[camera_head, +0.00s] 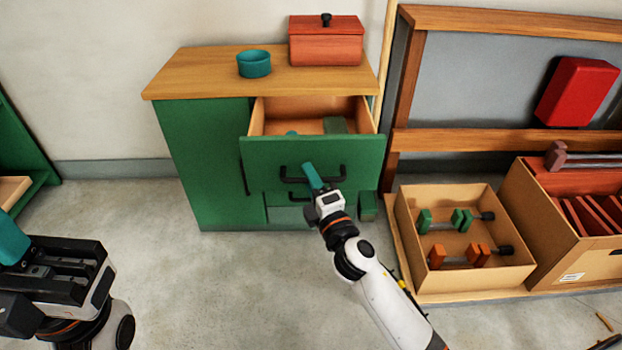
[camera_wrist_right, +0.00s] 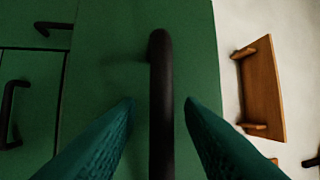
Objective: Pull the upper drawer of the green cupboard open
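The green cupboard (camera_head: 203,165) has a wooden top. Its upper drawer (camera_head: 262,153) is pulled out, so its wooden inside shows, with green and teal items in it. The drawer's black handle (camera_head: 292,180) runs across the front; in the right wrist view the dark handle bar (camera_wrist_right: 161,110) stands between my teal fingers. My right gripper (camera_head: 312,176) is at this handle, its fingers (camera_wrist_right: 159,101) on either side with a gap each side, so it is open around the bar. My left gripper (camera_head: 12,243) is at the lower left, away from the cupboard, its fingers partly cut off.
A teal bowl (camera_head: 254,65) and a red lidded box (camera_head: 325,45) stand on the cupboard top. An open box of clamps (camera_head: 406,230) and a larger box (camera_head: 541,208) stand on the right. Floor in front of the cupboard (camera_head: 230,280) is clear.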

